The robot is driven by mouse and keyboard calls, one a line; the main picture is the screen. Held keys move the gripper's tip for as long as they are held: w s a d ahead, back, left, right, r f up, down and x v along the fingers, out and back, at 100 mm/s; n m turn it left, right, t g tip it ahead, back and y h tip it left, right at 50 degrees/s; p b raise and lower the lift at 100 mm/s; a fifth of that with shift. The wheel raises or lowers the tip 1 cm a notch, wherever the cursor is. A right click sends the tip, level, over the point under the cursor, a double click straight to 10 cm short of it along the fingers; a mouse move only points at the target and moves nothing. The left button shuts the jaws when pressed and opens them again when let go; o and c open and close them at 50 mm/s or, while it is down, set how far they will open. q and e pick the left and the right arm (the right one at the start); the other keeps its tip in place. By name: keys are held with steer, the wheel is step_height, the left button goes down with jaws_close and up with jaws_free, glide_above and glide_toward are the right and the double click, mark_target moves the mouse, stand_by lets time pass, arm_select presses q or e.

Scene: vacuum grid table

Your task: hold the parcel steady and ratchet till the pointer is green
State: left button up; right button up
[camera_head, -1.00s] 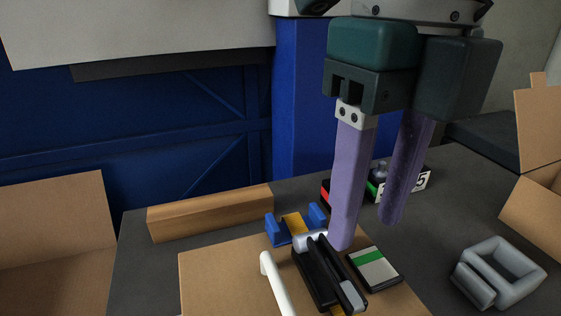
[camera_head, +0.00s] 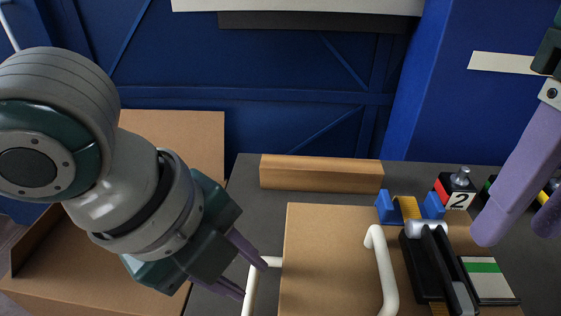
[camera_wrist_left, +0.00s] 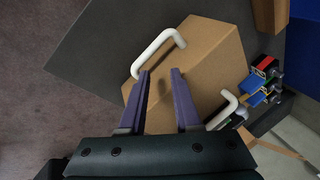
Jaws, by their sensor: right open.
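The parcel (camera_head: 330,255) is a brown carton with a white handle on each side; it also shows in the left wrist view (camera_wrist_left: 215,55). My left gripper (camera_head: 254,282) is open, its purple fingertips at the left handle (camera_head: 273,262). In the left wrist view this handle (camera_wrist_left: 152,54) lies across the tips of the spread fingers (camera_wrist_left: 161,72); contact is unclear. The black ratchet (camera_head: 424,268) with a silver roller sits on the parcel's right part, on a yellow strap. Beside it lies a pad with a green band (camera_head: 484,267); no pointer is discernible. My right gripper (camera_head: 515,237) is open, above the pad's far right.
The right handle (camera_head: 386,275) stands between parcel middle and ratchet. A blue bracket (camera_head: 385,209) sits behind the ratchet. A wooden block (camera_head: 320,173) lies behind the parcel, a block marked 2 (camera_head: 459,200) at back right. An open carton (camera_head: 190,135) is at left.

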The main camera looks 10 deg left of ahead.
mark_target(251, 304)
arm_select(q)
steer(key=m+g, duration=0.1)
steer(key=m, duration=0.2)
steer(key=f+m+g, duration=0.1)
steer(key=m, duration=0.3)
steer(key=m+y, duration=0.1)
steer(key=m, duration=0.2)
steer(key=shift+w+a+f+m+g, duration=0.15)
steer(key=shift+a+f+m+g, duration=0.15)
steer(key=shift+a+m+g, duration=0.1)
steer(key=f, duration=0.3)
steer(key=d+f, duration=0.1)
steer(key=f, duration=0.5)
steer(key=shift+w+d+f, duration=0.1)
steer(key=shift+d+f, duration=0.1)
steer(key=shift+d, duration=0.15)
jaws_close()
